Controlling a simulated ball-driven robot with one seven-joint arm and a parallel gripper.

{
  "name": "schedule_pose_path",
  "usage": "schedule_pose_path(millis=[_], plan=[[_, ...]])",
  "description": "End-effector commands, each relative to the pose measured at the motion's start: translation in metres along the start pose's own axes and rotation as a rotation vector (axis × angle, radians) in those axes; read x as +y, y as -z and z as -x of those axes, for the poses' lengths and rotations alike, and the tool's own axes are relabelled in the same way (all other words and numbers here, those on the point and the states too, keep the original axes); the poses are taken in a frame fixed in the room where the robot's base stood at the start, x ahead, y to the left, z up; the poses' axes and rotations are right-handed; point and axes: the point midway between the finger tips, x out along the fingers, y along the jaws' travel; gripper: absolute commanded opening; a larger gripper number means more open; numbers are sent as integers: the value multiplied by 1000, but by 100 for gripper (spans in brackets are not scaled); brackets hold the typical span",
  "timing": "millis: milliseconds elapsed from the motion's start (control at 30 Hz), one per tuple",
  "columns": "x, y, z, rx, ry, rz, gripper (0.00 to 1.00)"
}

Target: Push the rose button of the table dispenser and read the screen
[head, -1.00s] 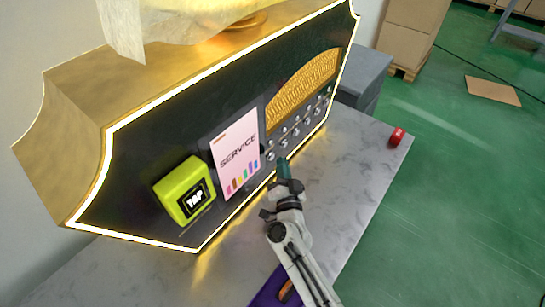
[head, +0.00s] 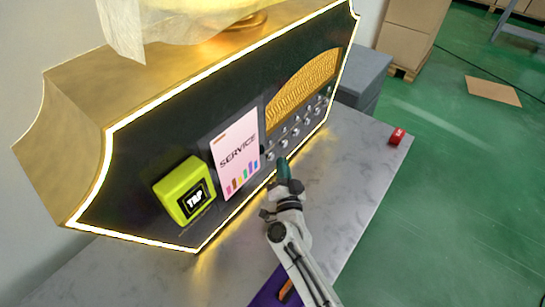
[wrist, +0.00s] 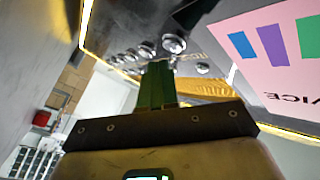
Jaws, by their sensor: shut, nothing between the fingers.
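The table dispenser (head: 120,160) is a dark panel with a gold casing and a glowing edge. Two rows of small round silver buttons (head: 295,132) sit on its right half; they also show in the wrist view (wrist: 173,43). I cannot tell which one is rose. A pink screen (head: 237,152) reads "SERVICE" above coloured bars; part of it shows upside down in the wrist view (wrist: 275,45). My gripper (head: 283,161) is shut and empty, its green fingers (wrist: 157,70) pointing at the nearest buttons. Whether the tips touch a button cannot be told.
A lime-green box marked "TAP" (head: 185,190) juts from the panel left of the screen. The pale marble table (head: 345,165) is clear to the right, except for a red object (head: 397,136) near its edge. A grey box (head: 363,78) and cartons (head: 412,30) stand beyond.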

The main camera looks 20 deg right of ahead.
Motion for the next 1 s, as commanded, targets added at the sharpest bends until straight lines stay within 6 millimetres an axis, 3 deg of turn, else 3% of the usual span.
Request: schedule_pose_path(millis=[1000], plan=[[-5,-4,-6,0,0,0,0]])
